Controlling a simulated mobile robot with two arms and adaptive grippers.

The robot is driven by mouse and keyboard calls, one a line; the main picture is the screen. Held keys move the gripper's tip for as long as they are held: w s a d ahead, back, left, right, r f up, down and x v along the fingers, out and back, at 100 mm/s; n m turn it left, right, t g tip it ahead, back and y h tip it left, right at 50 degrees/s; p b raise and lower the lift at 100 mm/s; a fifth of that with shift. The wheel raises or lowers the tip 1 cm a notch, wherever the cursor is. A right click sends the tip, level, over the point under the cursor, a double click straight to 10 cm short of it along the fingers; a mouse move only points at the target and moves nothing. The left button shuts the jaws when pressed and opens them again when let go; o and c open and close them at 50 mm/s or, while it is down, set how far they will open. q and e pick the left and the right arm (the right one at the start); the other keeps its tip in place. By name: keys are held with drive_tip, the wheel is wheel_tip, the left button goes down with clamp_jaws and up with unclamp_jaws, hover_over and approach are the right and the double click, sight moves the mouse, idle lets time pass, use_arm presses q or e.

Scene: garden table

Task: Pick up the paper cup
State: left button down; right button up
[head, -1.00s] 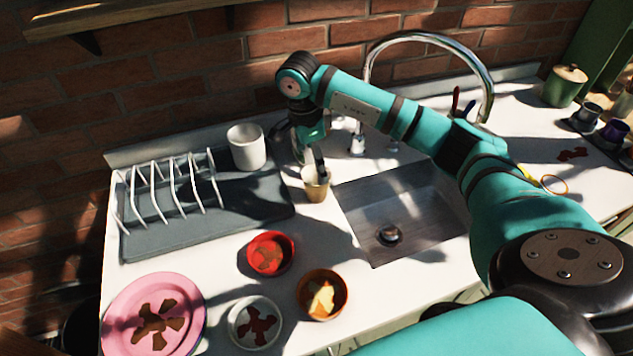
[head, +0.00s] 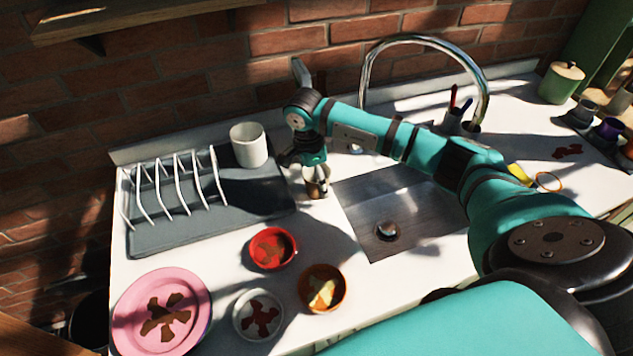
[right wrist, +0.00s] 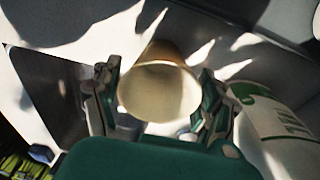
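The paper cup (head: 311,174) stands upright on the white counter, between the drying mat and the sink, partly hidden behind my right gripper. My right gripper (head: 315,183) has come down to the cup. In the right wrist view the tan cup (right wrist: 158,90) lies between the two fingers of the gripper (right wrist: 160,104). The fingers are spread, one on each side, with a small gap showing at each side of the cup. My left gripper is not in view.
A white mug (head: 248,146) stands close on the left, on the grey drying mat (head: 160,232) with its white rack (head: 178,184). The sink (head: 420,215) lies to the right under a curved tap (head: 420,42). Red (head: 272,262), orange (head: 333,303) and white (head: 247,328) bowls and a pink plate (head: 190,345) are in front.

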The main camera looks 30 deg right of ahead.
drive_tip(key=c, duration=0.3)
drive_tip(key=shift+r, duration=0.1)
drive_tip(key=shift+c, duration=0.2)
